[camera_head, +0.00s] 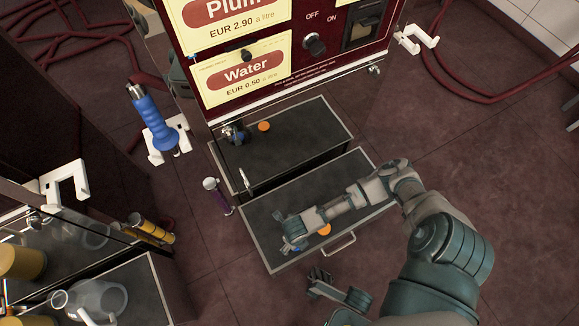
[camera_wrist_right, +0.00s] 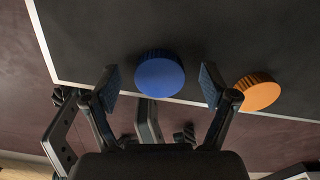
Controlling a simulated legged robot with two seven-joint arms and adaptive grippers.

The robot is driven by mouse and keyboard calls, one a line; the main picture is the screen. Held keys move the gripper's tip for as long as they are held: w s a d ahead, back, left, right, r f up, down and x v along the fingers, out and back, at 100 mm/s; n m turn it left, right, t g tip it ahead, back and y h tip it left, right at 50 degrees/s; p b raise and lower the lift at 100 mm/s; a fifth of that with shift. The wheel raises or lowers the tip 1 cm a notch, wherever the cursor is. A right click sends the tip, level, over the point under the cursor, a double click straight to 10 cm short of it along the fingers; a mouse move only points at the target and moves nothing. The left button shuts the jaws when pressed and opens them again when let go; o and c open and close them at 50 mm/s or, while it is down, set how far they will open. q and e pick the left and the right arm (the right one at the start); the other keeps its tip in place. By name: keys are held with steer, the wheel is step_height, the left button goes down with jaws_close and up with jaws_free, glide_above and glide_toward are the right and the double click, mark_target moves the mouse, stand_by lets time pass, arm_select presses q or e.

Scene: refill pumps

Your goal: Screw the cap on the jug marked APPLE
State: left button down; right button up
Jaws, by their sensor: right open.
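A blue cap (camera_wrist_right: 160,76) lies on the dark drawer surface, framed between the fingers of my open right gripper (camera_wrist_right: 160,86); I cannot tell how high the fingertips are above it. My left gripper (camera_head: 322,284) is low, in front of the drawer. A clear jug (camera_head: 98,297) stands at lower left; no APPLE mark is readable.
The pulled-out drawer (camera_head: 262,262) has a raised rim and front handle. Another orange cap (camera_head: 264,126) lies on the shelf (camera_head: 300,150) behind it. The dispenser panel (camera_head: 240,80) reads Plum and Water. A blue-handled nozzle (camera_head: 150,118) hangs left.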

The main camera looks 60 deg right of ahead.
steer(key=shift+a+r, duration=0.15)
steer(key=shift+r, duration=0.05)
steer(key=shift+c, duration=0.5)
steer(key=shift+d+f, duration=0.1)
steer(key=shift+d, duration=0.15)
steer(key=c, duration=0.7)
steer(key=shift+a, duration=0.15)
